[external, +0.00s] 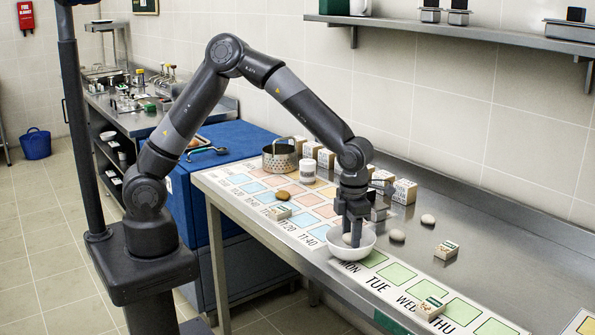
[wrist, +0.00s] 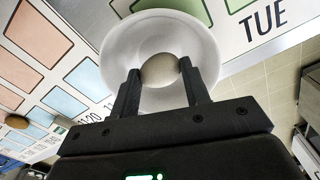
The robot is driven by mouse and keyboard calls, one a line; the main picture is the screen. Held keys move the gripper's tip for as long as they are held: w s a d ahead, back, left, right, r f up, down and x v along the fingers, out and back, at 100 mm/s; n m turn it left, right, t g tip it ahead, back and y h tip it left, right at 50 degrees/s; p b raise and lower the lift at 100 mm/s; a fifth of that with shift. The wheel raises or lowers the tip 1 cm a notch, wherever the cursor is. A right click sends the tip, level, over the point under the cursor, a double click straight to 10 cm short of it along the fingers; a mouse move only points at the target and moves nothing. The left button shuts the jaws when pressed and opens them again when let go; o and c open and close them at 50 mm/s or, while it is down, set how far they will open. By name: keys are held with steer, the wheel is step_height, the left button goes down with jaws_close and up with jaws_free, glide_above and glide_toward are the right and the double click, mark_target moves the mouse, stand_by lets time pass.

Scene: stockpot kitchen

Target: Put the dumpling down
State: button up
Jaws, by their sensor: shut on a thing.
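My gripper (wrist: 159,88) is shut on a pale round dumpling (wrist: 160,71), one finger on each side of it. In the wrist view the dumpling shows against the inside of a white bowl (wrist: 127,38). In the external view my gripper (external: 351,236) points straight down into the white bowl (external: 366,245). The dumpling (external: 347,240) shows between the fingertips there, inside the bowl's rim. I cannot tell whether it touches the bowl's bottom.
Two pale dumplings (external: 397,235) and (external: 427,219) lie on the steel counter (external: 490,240) right of the bowl. Small labelled blocks (external: 446,249) and (external: 430,308) stand nearby.

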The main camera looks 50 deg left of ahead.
steer(key=o, duration=1)
steer(key=shift+o, duration=0.2)
steer(key=shift+r, duration=3.5)
